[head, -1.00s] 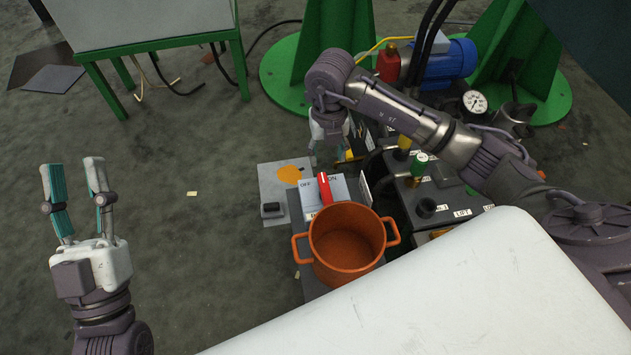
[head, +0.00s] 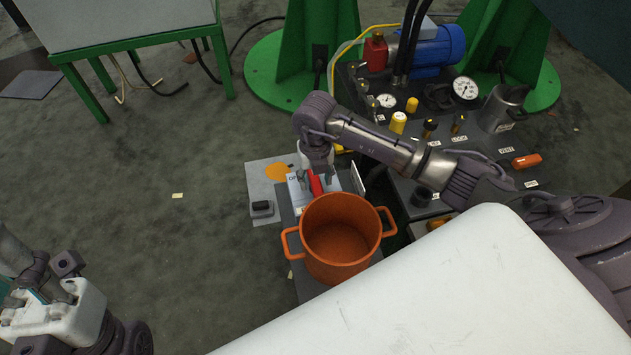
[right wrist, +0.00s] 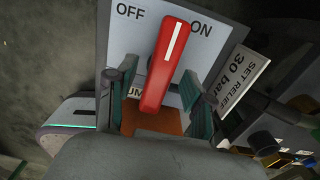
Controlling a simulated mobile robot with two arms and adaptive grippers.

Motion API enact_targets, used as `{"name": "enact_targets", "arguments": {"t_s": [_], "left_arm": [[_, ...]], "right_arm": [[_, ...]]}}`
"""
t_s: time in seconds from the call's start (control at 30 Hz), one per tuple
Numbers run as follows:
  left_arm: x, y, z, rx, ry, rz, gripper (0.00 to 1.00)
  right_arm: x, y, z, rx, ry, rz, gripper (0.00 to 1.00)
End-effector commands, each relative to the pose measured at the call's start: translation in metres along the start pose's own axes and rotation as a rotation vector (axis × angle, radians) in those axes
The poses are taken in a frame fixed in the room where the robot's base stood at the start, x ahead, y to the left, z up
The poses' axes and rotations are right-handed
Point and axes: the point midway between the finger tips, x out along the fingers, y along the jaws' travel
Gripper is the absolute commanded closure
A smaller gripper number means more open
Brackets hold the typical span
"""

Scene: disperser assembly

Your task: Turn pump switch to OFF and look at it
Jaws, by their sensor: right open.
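The red pump switch (head: 315,185) sits on a light panel (head: 294,191) behind the orange pot. In the right wrist view the switch handle (right wrist: 165,75) has a white line that leans toward the ON label (right wrist: 201,31), away from the OFF label (right wrist: 131,10). My right gripper (head: 317,178) is open over the panel. In the right wrist view its two fingers (right wrist: 158,95) stand on either side of the handle, with a gap visible on the right. My left gripper (head: 45,300) is at the lower left, partly cut off, its opening unclear.
An orange pot (head: 338,238) stands just in front of the panel. A "SET RELIEF 30 bar" label (right wrist: 240,70) is right of the switch. The pump unit with gauges (head: 466,88) is to the right. A white surface (head: 440,290) fills the lower right.

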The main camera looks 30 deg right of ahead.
Motion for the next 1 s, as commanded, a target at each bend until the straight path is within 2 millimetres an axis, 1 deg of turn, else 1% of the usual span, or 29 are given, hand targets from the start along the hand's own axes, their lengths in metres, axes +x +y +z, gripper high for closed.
{"name": "enact_targets", "arguments": {"t_s": [0.1, 0.33, 0.37, 0.6, 0.67, 1.0], "left_arm": [[-0.0021, 0.0000, 0.0005, 0.000, -0.001, 0.000, 0.60], [-0.0018, 0.0001, 0.0006, 0.000, -0.002, 0.000, 0.60], [-0.0018, 0.0001, 0.0007, 0.000, -0.002, 0.000, 0.60], [-0.0019, 0.0001, 0.0008, 0.000, -0.002, 0.000, 0.60], [-0.0019, 0.0001, 0.0008, 0.000, -0.003, 0.000, 0.60], [-0.0002, 0.0000, 0.0005, 0.000, -0.003, 0.000, 0.60]], "right_arm": [[0.0048, 0.0001, 0.0000, 0.000, 0.000, 0.000, 0.48], [0.0047, 0.0000, 0.0002, 0.000, -0.001, 0.000, 0.48], [0.0047, 0.0000, 0.0002, 0.000, -0.001, 0.000, 0.50], [0.0045, -0.0001, 0.0003, 0.001, -0.001, 0.000, 0.90], [0.0045, -0.0001, 0.0003, 0.001, -0.001, 0.000, 1.00], [0.0037, -0.0005, 0.0008, -0.032, -0.002, -0.001, 1.00]]}}
